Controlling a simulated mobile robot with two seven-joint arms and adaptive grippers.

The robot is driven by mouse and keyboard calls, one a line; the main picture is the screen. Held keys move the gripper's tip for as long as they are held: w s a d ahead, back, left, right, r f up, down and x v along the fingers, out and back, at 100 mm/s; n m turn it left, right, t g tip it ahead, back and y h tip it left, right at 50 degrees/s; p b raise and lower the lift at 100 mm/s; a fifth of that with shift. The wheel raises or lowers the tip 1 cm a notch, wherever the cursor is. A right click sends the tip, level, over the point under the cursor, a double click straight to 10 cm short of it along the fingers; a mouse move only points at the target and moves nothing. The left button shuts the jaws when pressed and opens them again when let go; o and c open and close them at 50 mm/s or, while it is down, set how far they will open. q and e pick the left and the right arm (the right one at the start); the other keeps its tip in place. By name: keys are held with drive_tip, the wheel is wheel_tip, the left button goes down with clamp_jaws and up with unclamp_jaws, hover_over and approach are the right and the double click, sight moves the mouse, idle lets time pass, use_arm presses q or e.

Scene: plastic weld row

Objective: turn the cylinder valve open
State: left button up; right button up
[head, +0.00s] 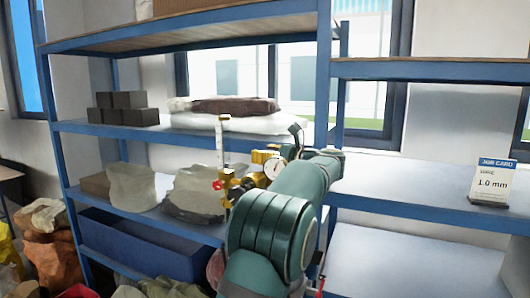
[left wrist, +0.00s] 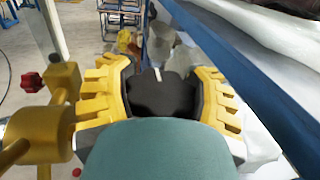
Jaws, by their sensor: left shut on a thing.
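In the left wrist view my left gripper (left wrist: 162,88) has its yellow toothed fingers on both sides of a dark round valve handwheel (left wrist: 165,97) with a pale mark on its far edge, and is shut on it. A brass regulator (left wrist: 58,88) with a red knob (left wrist: 31,82) is just left of the fingers. In the head view the regulator (head: 236,189) shows with its upright clear flow tube (head: 220,140) and a round white-faced gauge (head: 274,168). My teal arm covers the handwheel and cylinder there, and I cannot make out the fingertips. My right gripper is not in view.
A blue shelf rack (head: 190,129) stands close behind the arm, with pale sacks (head: 131,187) and dark blocks (head: 124,108). A job card (head: 491,183) reading 1.0 mm stands on the right shelf (head: 420,184), which is otherwise mostly bare.

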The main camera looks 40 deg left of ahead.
use_arm(q)
drive_tip(key=n+g+p, duration=0.1)
drive_tip(key=n+g, duration=0.1)
drive_tip(key=g, duration=0.1)
drive_tip(key=shift+s+g+h, duration=0.1)
drive_tip(key=shift+g+h, duration=0.2)
drive_tip(key=shift+h, duration=0.1)
drive_tip(key=shift+s+n+g+h+p, duration=0.15)
drive_tip(key=shift+n+g+h+p, duration=0.45)
drive_tip(key=shift+n+g, duration=0.5)
drive_tip(key=shift+d+g, duration=0.1)
drive_tip(key=shift+g, duration=0.4)
drive_tip(key=o, duration=1.3)
